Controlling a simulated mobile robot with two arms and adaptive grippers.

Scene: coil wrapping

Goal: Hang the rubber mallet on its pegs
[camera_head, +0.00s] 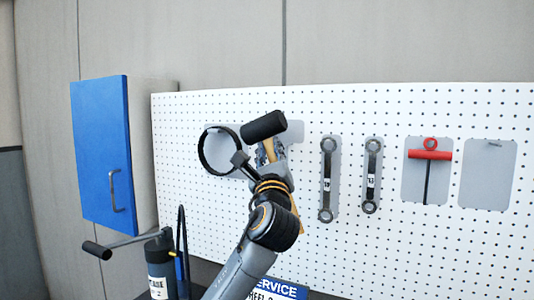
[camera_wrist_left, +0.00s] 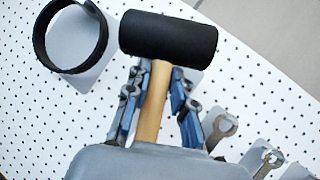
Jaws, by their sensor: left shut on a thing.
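The rubber mallet has a black cylindrical head (camera_head: 264,126) and a wooden handle; it also shows in the left wrist view (camera_wrist_left: 168,38). My left gripper (camera_head: 268,158) is shut on the handle below the head, with a blue-padded finger on each side in the left wrist view (camera_wrist_left: 158,98). The mallet is in front of the white pegboard (camera_head: 340,260), head up and slightly tilted. A grey backing plate (camera_head: 295,130) shows partly behind the mallet; any pegs there are hidden. Whether the mallet touches the board cannot be told. My right gripper is not in view.
A black ring-shaped tool (camera_head: 204,150) hangs left of the mallet. Two wrenches (camera_head: 327,180) (camera_head: 372,175) and a red T-handle tool (camera_head: 430,155) hang to the right. A grey plate (camera_head: 488,180) at far right is bare except for a small peg. A blue cabinet door (camera_head: 100,150) stands left.

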